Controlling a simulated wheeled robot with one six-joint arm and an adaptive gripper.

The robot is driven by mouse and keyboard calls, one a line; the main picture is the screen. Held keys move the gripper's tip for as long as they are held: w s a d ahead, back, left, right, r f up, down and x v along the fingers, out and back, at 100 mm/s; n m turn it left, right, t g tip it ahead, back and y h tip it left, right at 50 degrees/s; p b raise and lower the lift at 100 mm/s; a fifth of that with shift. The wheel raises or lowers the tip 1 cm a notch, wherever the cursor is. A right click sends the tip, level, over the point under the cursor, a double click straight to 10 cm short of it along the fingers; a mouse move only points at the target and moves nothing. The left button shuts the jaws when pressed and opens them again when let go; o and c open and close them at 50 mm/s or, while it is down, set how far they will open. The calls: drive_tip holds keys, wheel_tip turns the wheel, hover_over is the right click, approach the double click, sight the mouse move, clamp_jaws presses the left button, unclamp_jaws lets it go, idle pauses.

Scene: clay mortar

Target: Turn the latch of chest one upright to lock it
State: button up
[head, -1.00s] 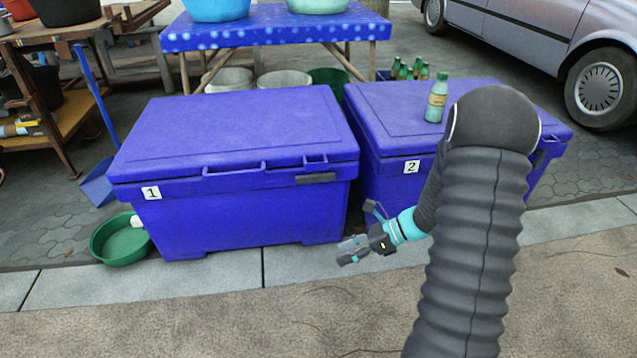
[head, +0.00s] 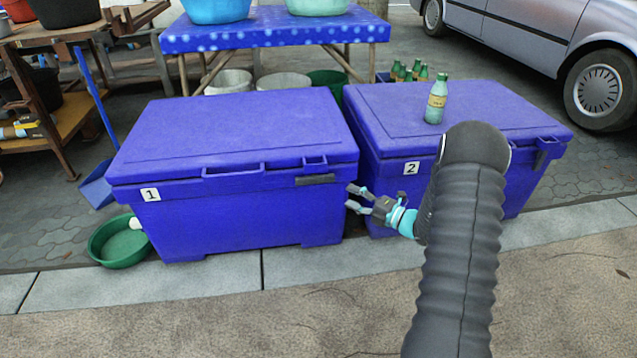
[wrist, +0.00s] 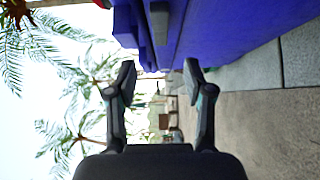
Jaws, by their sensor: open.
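Chest one (head: 240,220) is a blue chest with a closed lid and a white label "1" at its front left. Its dark grey latch (head: 315,180) lies horizontal under the lid's rim at the front right. My gripper (head: 352,197) is open and empty, just right of the chest's front right corner, a little lower than the latch and apart from it. In the wrist view my gripper's two fingers (wrist: 160,80) are spread. There the blue chest side fills the top right, with a grey piece that seems to be the latch (wrist: 159,22).
Chest two (head: 400,190) stands close on the right, with a bottle (head: 436,102) on its lid. A green basin (head: 120,242) and a blue dustpan (head: 97,186) are at the left. A blue table (head: 280,30) stands behind. The pavement in front (head: 200,310) is clear.

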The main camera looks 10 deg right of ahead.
sight(317, 181)
drive_tip(key=b+x, duration=0.1)
drive_tip(key=x, duration=1.1)
drive_tip(key=shift+w+a, duration=0.25)
drive_tip(key=shift+a, duration=0.05)
clamp_jaws()
